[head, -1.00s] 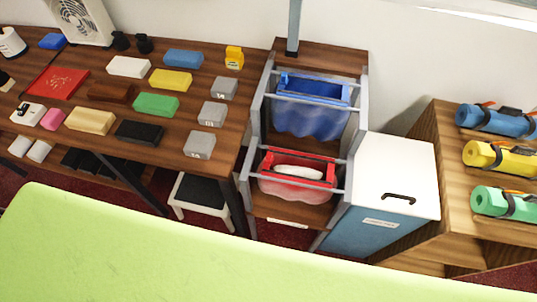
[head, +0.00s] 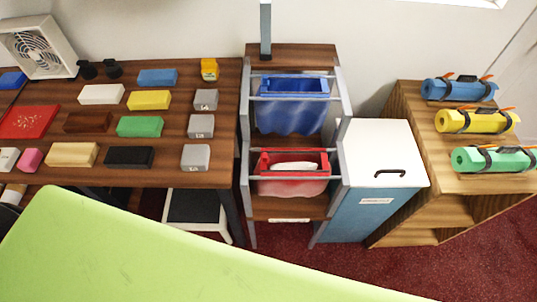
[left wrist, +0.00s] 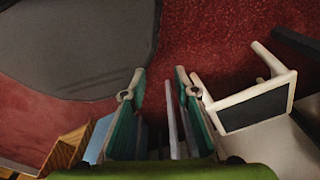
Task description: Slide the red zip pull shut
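I cannot make out a red zip pull in either view. Neither gripper shows in the head view. My left gripper (left wrist: 160,78) shows in the left wrist view, its two fingers apart, with nothing between the tips but red floor behind. My right gripper is in no view.
A long wooden counter (head: 222,120) bears coloured blocks, a red flat piece (head: 28,121) and a fan (head: 38,47). Right of it stand a rack with a blue bin (head: 292,115) and red bin (head: 292,184), a white-topped cabinet (head: 385,150) and a shelf with rolls (head: 460,121).

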